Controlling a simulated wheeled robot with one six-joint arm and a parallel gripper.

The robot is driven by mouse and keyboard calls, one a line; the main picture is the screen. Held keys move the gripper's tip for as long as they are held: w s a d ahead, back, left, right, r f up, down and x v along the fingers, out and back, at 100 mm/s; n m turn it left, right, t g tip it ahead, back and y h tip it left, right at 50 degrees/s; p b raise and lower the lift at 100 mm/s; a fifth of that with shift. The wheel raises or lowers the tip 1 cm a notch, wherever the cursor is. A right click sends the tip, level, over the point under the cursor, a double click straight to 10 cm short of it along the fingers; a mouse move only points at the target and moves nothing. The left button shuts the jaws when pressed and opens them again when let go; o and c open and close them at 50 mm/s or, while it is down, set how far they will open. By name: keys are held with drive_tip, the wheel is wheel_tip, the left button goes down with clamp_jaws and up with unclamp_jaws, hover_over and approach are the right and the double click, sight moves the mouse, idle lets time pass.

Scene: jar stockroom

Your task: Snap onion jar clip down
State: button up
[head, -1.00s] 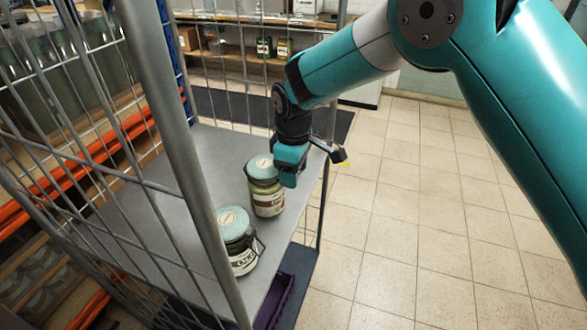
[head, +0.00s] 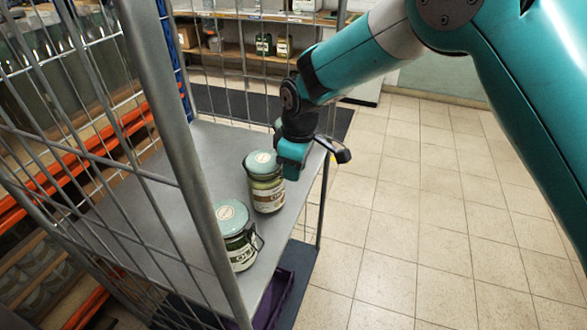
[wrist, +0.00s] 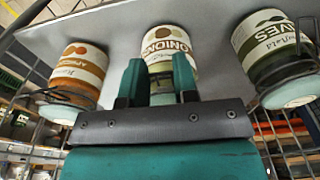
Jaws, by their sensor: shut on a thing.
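The onion jar (head: 268,195) stands upright on the grey shelf of a wire cage trolley, with a pale green lid (head: 262,163) and a cream and brown label. In the wrist view, which looks inverted, its label (wrist: 163,45) reads as onions. My gripper (head: 292,168) is at the right side of this jar, near its lid. In the wrist view the two teal fingers of my gripper (wrist: 160,88) are close together in front of the jar's lid end, shut on its clip. The clip itself is hidden between the fingers, so its position does not show.
An olive-labelled jar (head: 238,245) stands nearer, its wire clip sticking out at right. The wrist view also shows an orange-labelled jar (wrist: 80,68) on the other side. The cage's thick post (head: 165,120) and mesh stand at left. Tiled floor (head: 430,220) is clear at right.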

sight(282, 184)
drive_tip(key=f+t+y+b, duration=0.1)
drive_tip(key=y+b, duration=0.3)
drive_tip(key=b, duration=0.5)
drive_tip(key=d+f+t+y+b, duration=0.1)
drive_tip(key=f+t+y+b, duration=0.1)
drive_tip(key=b, duration=0.7)
drive_tip(key=f+t+y+b, duration=0.1)
drive_tip(key=f+y+b, duration=0.2)
drive_tip(key=y+b, duration=0.3)
drive_tip(key=shift+s+d+f+b, duration=0.2)
drive_tip(key=shift+b, duration=1.35)
drive_tip(key=y+b, duration=0.1)
drive_tip(key=b, duration=0.2)
drive_tip(key=t+y+b, duration=0.1)
drive_tip(key=b, duration=0.2)
drive_tip(key=f+y+b, duration=0.1)
drive_tip(key=b, duration=0.3)
drive_tip(key=shift+w+a+t+y, duration=0.1)
drive_tip(key=shift+a+t+y, duration=0.2)
drive_tip(key=shift+a+y, duration=0.1)
drive_tip(key=y+b, duration=0.1)
drive_tip(key=b, duration=0.3)
drive_tip(key=shift+a+t, duration=0.2)
drive_tip(key=shift+t, duration=0.1)
drive_tip(key=shift+w+a+y+b, duration=0.1)
drive_tip(key=shift+y+b, duration=0.4)
drive_tip(key=shift+b, duration=0.35)
drive_tip(key=shift+r, duration=0.15)
